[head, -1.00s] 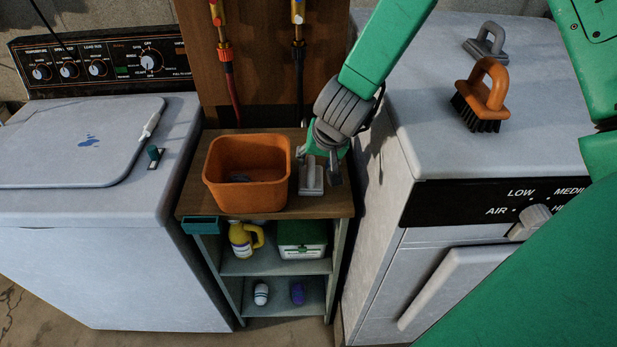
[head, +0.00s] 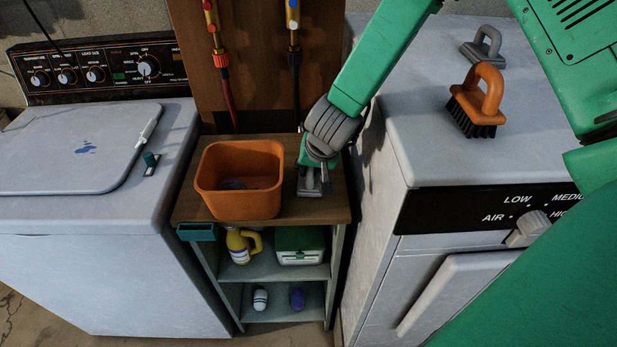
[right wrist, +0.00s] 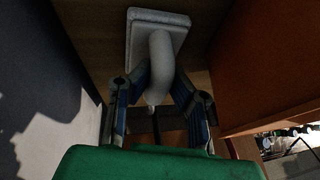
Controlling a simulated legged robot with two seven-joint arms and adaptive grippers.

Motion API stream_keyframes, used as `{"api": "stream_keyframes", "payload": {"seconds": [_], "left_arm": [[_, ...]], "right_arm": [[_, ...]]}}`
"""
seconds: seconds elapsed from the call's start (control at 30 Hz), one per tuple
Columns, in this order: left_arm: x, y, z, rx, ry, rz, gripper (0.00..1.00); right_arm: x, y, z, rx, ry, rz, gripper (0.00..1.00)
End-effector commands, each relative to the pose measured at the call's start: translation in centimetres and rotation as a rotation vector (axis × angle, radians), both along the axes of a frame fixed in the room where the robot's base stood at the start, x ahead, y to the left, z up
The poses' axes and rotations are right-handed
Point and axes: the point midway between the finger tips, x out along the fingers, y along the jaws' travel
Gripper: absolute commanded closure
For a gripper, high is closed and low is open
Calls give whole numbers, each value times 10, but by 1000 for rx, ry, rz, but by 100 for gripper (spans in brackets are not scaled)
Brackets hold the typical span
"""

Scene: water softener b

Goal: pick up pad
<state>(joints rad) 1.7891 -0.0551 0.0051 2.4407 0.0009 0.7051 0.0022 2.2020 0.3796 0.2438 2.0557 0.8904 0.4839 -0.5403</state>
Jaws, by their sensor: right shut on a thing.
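The pad is a pale grey block with a curved handle. In the head view the pad (head: 311,188) is on the right part of the wooden shelf top, beside the orange bin, mostly hidden by my gripper. In the right wrist view the pad (right wrist: 158,38) shows its flat base and its handle between my fingers. My right gripper (head: 314,178) comes down over it from above. In the right wrist view the right gripper (right wrist: 160,100) is shut on the handle. I cannot tell whether the pad touches the wood. My left gripper is not in view.
The orange bin (head: 240,182) stands close left of the pad. A washer (head: 85,225) is at left and a dryer (head: 450,110) at right. An orange-handled brush (head: 478,100) and a grey-handled thing (head: 483,46) lie on the dryer. Bottles and a box fill the lower shelves.

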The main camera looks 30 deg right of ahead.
Motion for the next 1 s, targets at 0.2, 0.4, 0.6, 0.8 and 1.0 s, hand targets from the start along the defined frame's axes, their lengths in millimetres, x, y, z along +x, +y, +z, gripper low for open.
{"api": "stream_keyframes", "payload": {"seconds": [0.2, 0.4, 0.6, 0.8, 1.0], "left_arm": [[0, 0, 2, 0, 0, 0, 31], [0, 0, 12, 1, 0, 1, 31], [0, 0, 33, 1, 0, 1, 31], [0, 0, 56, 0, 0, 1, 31], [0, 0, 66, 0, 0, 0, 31]], "right_arm": [[-2, 6, 10, -9, 6, 1, 100], [-1, 7, 53, -14, 0, 2, 100], [-1, 2, 112, -11, -1, 1, 100], [-1, -1, 156, -7, 3, 2, 100], [-1, 2, 177, -8, 4, 2, 100]]}}
